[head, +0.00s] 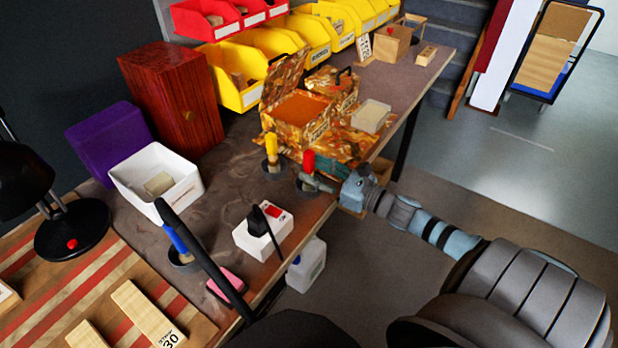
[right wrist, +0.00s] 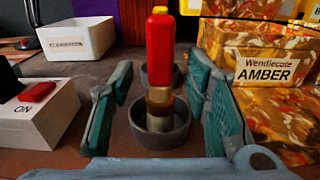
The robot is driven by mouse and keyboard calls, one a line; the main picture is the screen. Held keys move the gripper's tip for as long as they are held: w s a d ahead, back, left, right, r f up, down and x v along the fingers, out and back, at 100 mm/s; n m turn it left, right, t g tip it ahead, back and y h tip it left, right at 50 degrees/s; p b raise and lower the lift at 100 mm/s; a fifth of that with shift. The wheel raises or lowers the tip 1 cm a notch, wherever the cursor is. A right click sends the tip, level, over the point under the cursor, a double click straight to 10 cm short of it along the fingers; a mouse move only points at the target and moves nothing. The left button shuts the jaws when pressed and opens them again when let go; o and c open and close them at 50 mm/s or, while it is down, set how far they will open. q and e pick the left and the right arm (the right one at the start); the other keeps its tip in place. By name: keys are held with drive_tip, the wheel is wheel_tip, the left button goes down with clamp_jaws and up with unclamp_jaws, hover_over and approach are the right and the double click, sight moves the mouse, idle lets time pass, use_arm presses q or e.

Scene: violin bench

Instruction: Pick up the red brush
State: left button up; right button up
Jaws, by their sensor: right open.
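The red brush (head: 309,160) stands upright, handle up, in a small grey round cup (head: 305,187) near the bench's right edge. In the right wrist view the red brush (right wrist: 160,58) is in the middle, its lower end inside the grey cup (right wrist: 160,133). My right gripper (head: 325,184) reaches in from the right at cup height. Its open teal-padded fingers (right wrist: 163,108) stand on either side of the brush and cup, with a gap on both sides. The brush's bristles are hidden in the cup.
A yellow brush (head: 271,146) stands in another cup just behind. The patterned amber box (head: 300,108) is close to the right gripper. A white switch box (head: 262,238) stands in front, and a blue brush (head: 175,240) further left. The white bin (head: 158,178) is behind it.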

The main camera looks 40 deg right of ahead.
drive_tip(key=x, duration=0.2)
drive_tip(key=shift+w, duration=0.3)
drive_tip(key=shift+s, duration=0.1)
clamp_jaws()
use_arm(q)
drive_tip(key=shift+s+f, duration=0.1)
drive_tip(key=shift+f, duration=0.3)
